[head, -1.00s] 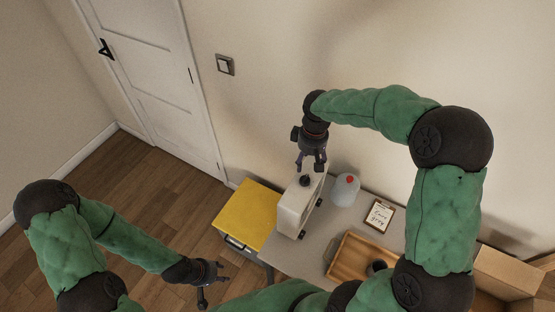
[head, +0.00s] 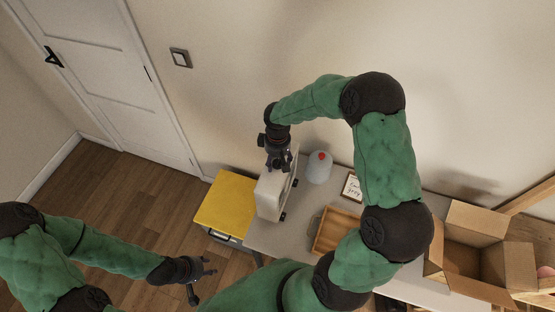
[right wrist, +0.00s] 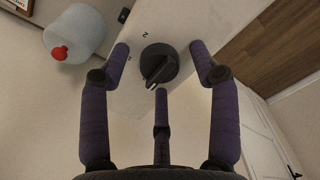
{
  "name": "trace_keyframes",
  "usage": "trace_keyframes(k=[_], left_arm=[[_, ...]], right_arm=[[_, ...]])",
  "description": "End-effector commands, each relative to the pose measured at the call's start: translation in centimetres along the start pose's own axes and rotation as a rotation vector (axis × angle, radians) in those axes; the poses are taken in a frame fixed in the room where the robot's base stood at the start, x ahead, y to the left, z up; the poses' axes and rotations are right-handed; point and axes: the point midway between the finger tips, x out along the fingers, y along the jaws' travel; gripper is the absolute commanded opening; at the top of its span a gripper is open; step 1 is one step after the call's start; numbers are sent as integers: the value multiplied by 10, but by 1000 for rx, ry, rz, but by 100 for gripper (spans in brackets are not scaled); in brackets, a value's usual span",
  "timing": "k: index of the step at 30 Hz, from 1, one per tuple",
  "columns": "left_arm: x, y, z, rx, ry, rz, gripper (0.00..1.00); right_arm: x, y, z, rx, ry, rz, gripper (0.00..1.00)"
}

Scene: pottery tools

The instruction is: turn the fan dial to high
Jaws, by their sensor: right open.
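The fan is a pale box-shaped unit (head: 268,200) standing on the table in the head view. Its black round dial (right wrist: 158,64) shows in the right wrist view on the pale top face, with a raised grip bar and small marks beside it. My right gripper (right wrist: 160,62) is open, with its fingers spread on either side of the dial and a third finger below it. I cannot tell whether any finger touches the dial. In the head view my right gripper (head: 278,165) hides the dial. My left gripper (head: 201,280) is empty, its fingers apart, low over the floor.
A grey jug with a red cap (head: 319,167) stands right of the fan. A framed card (head: 352,186), a wooden tray (head: 326,237) and an open cardboard box (head: 476,222) lie further right. A yellow-topped cabinet (head: 225,203) is at the left.

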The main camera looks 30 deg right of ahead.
Motion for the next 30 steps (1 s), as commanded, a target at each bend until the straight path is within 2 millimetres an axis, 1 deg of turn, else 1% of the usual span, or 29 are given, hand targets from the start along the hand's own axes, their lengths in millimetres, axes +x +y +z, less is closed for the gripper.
trace_keyframes(k=[7, 8, 9, 11, 12, 13, 14, 23, 30], left_arm=[[0, 0, 0, 0, 0, 0, 40], [0, 0, 0, 0, 0, 0, 40], [0, 0, 0, 0, 0, 0, 40], [0, 0, 0, 0, 0, 0, 40], [0, 0, 0, 0, 0, 0, 40], [0, 0, 0, 0, 0, 0, 40], [0, 0, 0, 0, 0, 0, 40], [3, -1, 0, 0, 0, 0, 40], [16, -6, -1, 0, 0, 0, 40]], right_arm=[[1, 0, 0, 0, 0, 0, 62], [1, 0, 0, 0, 0, 0, 56], [1, 0, 0, 0, 0, 0, 45], [1, 0, 0, 0, 0, 0, 28], [1, 0, 0, 0, 0, 0, 17], [1, 0, 0, 0, 0, 0, 8], [1, 0, 0, 0, 0, 0, 5], [2, 0, 0, 23, 0, 0, 5], [4, 0, 0, 138, 1, 1, 5]])
